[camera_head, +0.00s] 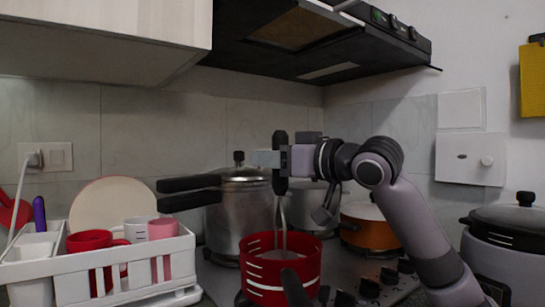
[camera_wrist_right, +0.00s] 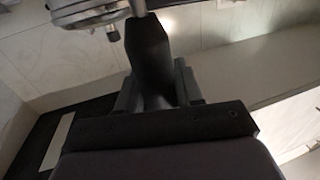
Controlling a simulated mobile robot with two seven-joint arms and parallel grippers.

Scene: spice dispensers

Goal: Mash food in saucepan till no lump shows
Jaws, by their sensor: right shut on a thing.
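A red saucepan (camera_head: 308,268) with white markings stands at the front of the stove, its dark handle (camera_head: 294,288) pointing toward me. My right gripper (camera_head: 281,160) is shut on the black handle of a masher (camera_head: 281,185). The masher is held upright, and its metal shaft goes down into the saucepan. The masher's lower end and the food are hidden by the pan wall. In the right wrist view the black masher handle (camera_wrist_right: 147,50) sits between the fingers. My left gripper is not in view.
A pressure cooker (camera_head: 238,215) with black handles stands behind the saucepan. A grey pot (camera_head: 308,208) and an orange pot (camera_head: 368,228) stand behind to the right. A white dish rack (camera_head: 90,273) with mugs and a plate is at left. A range hood (camera_head: 310,45) hangs above.

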